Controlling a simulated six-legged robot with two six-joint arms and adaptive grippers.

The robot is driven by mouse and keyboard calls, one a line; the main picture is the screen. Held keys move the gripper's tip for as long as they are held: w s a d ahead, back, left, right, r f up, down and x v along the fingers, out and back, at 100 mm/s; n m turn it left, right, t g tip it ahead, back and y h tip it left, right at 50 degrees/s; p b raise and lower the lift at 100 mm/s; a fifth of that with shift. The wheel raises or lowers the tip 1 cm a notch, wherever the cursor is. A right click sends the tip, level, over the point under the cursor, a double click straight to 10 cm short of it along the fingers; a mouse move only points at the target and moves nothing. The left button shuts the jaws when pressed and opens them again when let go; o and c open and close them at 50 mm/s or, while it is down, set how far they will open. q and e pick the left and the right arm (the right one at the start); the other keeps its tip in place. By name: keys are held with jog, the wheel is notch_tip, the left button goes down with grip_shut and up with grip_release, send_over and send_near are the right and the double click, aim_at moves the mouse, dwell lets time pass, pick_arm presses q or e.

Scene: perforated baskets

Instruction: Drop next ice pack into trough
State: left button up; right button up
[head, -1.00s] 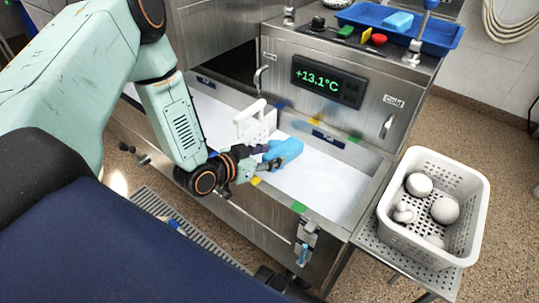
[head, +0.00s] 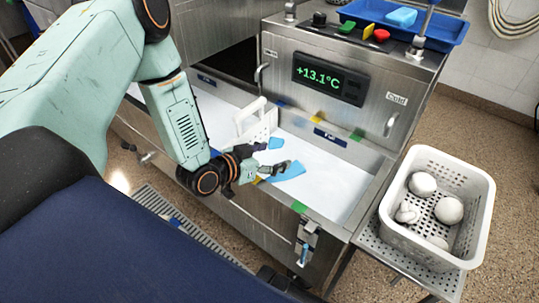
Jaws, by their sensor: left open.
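My left gripper (head: 284,158) is open above the near side of the metal trough (head: 368,193), which has a white inside. A blue ice pack (head: 290,172) lies in the trough just below the fingers, partly hidden by them. A smaller blue patch (head: 276,143) shows beyond the fingers; I cannot tell whether it is part of the same pack. Another light-blue ice pack (head: 402,17) lies in the blue tray (head: 447,32) on top of the unit. My right gripper is not in view.
A white handled divider (head: 243,122) stands in the trough left of the gripper. A perforated white basket (head: 482,205) with several round white objects stands on a side shelf at the right. A panel (head: 329,78) reads +13.1°C. The trough's right part is clear.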

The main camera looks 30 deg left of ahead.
pick_arm(q)
jog(key=shift+s+a, duration=0.15)
jog(key=shift+s, duration=0.1)
jog(key=v, duration=0.6)
jog(key=shift+s+r, duration=0.3)
jog(key=shift+s, duration=0.05)
jog(key=shift+s+a, duration=0.1)
jog(key=shift+r, duration=0.1)
dwell(1.4)
